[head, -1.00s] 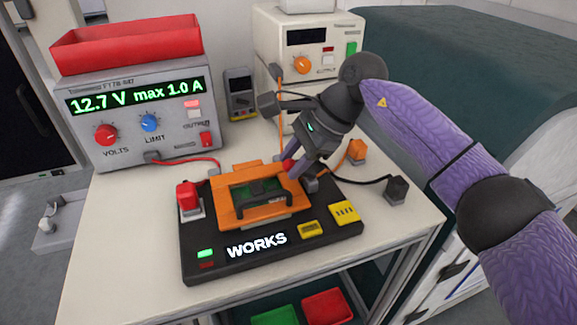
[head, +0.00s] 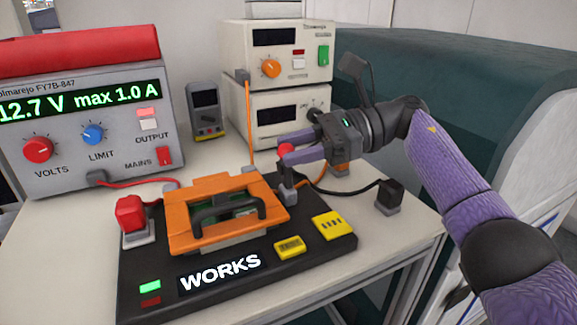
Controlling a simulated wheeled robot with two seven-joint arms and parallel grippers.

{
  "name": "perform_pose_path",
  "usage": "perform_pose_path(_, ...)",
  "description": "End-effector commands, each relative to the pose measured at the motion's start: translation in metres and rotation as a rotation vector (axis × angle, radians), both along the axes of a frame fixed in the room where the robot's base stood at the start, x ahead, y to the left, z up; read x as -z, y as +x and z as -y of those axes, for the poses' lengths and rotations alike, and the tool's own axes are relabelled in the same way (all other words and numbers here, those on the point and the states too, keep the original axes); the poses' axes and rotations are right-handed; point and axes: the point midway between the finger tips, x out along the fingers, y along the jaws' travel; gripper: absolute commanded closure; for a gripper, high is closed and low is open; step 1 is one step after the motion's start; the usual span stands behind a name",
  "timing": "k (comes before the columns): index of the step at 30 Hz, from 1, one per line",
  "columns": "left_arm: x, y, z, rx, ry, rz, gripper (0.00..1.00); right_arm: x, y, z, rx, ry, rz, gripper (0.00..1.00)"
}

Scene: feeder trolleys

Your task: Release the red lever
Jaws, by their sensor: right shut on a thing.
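The red lever's knob (head: 286,149) stands at the back right of the black test fixture (head: 330,249), above a grey block, beside the orange frame. My right gripper (head: 285,151) is shut on the knob, its fingers level and coming from the right; they hide part of the lever. The orange frame (head: 180,222) with a black handle (head: 228,210) lies over a green board (head: 240,212) on the fixture. The fixture shows a lit green lamp (head: 150,286) and the word WORKS. My left gripper is not in view.
A power supply (head: 60,170) reading 12.7 V stands at left under a red tray (head: 80,50). A multimeter (head: 205,110) and stacked instruments (head: 275,60) stand behind.

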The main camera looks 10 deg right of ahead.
Motion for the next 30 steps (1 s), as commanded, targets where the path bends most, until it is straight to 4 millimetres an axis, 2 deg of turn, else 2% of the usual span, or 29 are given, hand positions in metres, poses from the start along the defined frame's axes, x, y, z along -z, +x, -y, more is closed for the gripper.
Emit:
perform_pose_path(1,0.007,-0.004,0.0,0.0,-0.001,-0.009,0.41,0.007,0.001,0.001,0.001,0.021,-0.011,1.0)
perform_pose_path(10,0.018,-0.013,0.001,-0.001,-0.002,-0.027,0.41,0.004,0.002,0.006,0.0,0.114,-0.04,1.0)
perform_pose_path(26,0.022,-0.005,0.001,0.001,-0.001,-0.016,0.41,0.003,0.002,0.007,0.0,0.133,-0.046,1.0)
perform_pose_path(27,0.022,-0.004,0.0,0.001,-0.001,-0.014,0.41,0.003,0.002,0.007,0.0,0.132,-0.046,0.59)
perform_pose_path(28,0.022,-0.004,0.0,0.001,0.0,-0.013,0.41,0.003,0.002,0.007,0.0,0.132,-0.046,0.52)
perform_pose_path(30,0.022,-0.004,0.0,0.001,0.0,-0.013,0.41,0.003,0.002,0.007,0.0,0.132,-0.046,0.5)
